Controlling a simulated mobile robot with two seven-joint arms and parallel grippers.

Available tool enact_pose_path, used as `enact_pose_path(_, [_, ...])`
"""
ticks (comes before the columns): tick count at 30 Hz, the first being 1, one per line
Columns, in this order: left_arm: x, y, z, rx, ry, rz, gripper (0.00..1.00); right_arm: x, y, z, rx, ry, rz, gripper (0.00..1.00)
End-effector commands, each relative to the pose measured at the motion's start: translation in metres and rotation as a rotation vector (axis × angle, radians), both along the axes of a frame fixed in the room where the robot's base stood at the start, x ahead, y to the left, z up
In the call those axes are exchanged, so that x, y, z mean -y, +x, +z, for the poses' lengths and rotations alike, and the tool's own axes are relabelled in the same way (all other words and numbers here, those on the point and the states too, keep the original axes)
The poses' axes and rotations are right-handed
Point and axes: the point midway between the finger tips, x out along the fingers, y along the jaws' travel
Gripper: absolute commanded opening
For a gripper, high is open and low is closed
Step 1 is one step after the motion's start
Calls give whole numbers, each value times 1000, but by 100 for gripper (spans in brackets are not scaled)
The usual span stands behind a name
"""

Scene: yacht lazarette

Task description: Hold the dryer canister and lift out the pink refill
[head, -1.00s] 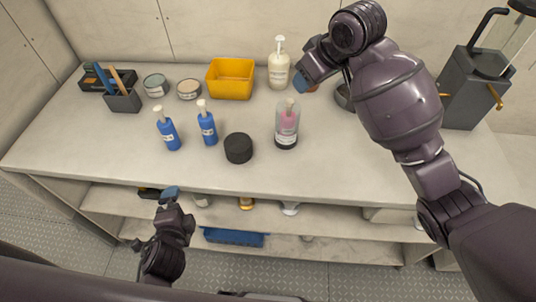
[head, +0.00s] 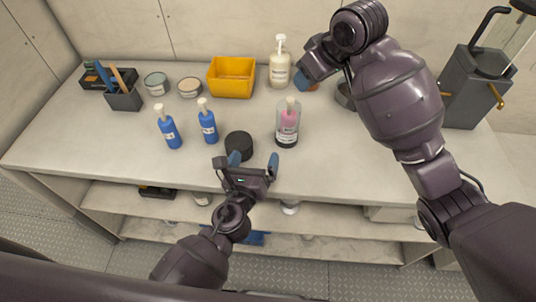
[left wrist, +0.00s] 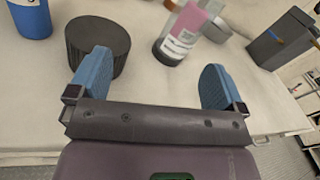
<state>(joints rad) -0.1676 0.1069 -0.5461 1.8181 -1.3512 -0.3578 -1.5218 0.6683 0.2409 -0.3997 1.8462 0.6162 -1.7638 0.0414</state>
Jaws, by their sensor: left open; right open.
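The dryer canister (head: 287,133) is a clear upright cylinder with a dark base, standing on the bench right of centre. The pink refill (head: 289,117) sits inside it, with a pale top showing at the mouth. Both also show in the left wrist view, the canister (left wrist: 167,52) beyond my fingers and the pink refill (left wrist: 190,25) blurred. My left gripper (head: 254,160) is open and empty at the bench's front edge, short of the canister and to its left. My right gripper (head: 303,82) is above the back of the bench, behind the canister; its fingers are partly hidden by its wrist.
A round black lid (head: 238,144) sits just beyond my left fingers. Two blue bottles (head: 208,127) stand left of it. A yellow bin (head: 231,77) and a cream pump bottle (head: 279,70) stand at the back. A grey machine (head: 468,95) is at right.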

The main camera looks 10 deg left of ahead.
Motion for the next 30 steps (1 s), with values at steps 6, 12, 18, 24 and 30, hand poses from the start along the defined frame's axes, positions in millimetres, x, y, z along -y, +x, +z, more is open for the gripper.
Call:
enact_pose_path(6, [30, 15, -3, 63, 175, -154, 97, 0, 0, 0, 0, 0, 0, 43])
enact_pose_path(12, [34, 24, -5, 90, 251, -193, 97, 0, 0, 0, 0, 0, 0, 43])
enact_pose_path(18, [41, 46, -4, 92, 252, -192, 97, 0, 0, 0, 0, 0, 0, 43])
enact_pose_path(24, [52, 76, -4, 91, 250, -191, 97, 0, 0, 0, 0, 0, 0, 43])
enact_pose_path(30, [62, 102, -4, 90, 250, -192, 97, 0, 0, 0, 0, 0, 0, 43])
